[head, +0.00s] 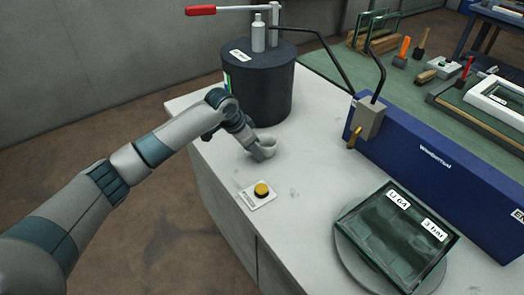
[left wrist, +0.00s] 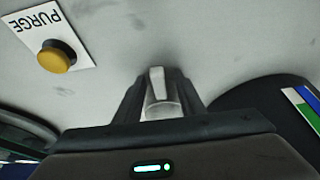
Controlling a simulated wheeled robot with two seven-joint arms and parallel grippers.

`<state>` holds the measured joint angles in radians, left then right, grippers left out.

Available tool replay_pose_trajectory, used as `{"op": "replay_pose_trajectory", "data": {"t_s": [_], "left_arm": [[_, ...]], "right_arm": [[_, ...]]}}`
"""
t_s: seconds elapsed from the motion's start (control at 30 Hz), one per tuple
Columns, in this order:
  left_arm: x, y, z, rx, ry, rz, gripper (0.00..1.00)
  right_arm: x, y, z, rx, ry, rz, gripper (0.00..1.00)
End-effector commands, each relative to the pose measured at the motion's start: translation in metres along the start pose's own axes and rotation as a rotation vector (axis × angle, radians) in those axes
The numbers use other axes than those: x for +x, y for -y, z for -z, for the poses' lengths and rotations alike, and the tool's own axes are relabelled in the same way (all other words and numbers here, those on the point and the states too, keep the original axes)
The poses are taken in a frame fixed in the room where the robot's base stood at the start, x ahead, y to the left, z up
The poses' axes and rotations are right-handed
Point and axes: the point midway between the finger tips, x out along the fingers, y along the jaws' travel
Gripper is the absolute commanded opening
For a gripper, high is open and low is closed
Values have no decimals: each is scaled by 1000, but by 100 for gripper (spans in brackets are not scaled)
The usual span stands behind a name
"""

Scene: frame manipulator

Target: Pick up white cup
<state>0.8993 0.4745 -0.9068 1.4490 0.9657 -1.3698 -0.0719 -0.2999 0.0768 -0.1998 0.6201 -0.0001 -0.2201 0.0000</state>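The white cup (head: 269,145) stands on the light bench top, near the foot of the dark round tank. My left gripper (head: 259,152) is low at the cup's near left side and overlaps part of it. In the left wrist view, a pale piece, apparently part of the cup (left wrist: 161,104), shows between the two dark fingers of the left gripper (left wrist: 160,88). The fingers sit close on both sides of it. I cannot tell whether they press on it. My right gripper is in neither view.
The dark tank (head: 262,88) with a red-handled lever (head: 202,10) stands behind the cup. A yellow button (head: 261,190) on a white plate is in front. Bare bench lies between.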

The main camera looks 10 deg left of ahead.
Motion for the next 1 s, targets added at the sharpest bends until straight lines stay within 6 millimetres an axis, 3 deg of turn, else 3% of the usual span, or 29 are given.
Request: {"op": "replay_pose_trajectory", "data": {"t_s": [0.33, 0.5, 1.0], "left_arm": [[0, 0, 0, 0, 0, 0, 36], [0, 0, 0, 0, 0, 0, 0], [-5, 0, 2, 0, -1, 0, 0]], "right_arm": [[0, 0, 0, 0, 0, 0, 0], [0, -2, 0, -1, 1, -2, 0], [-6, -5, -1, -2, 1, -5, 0]]}}
